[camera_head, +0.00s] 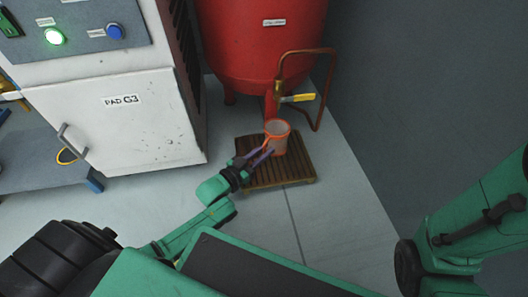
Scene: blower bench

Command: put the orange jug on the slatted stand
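The orange jug (280,144) stands upright, or nearly so, on the brown slatted stand (290,175), under the tap of the red tank. Its rim is orange and its inside looks pale. My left gripper (268,149) reaches in from the lower left to the jug's near left side, over the stand. Its two purple-grey fingers are apart, with tips close to the jug's handle side. Whether they touch the jug is too small to tell. My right gripper is not in view; only part of my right arm shows at the lower right.
The red tank (262,45) with a yellow-handled tap (298,98) and a bent copper pipe (322,95) stands just behind the stand. A white cabinet (120,125) is at left, a grey wall (430,90) at right. The floor (335,215) right of the stand is clear.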

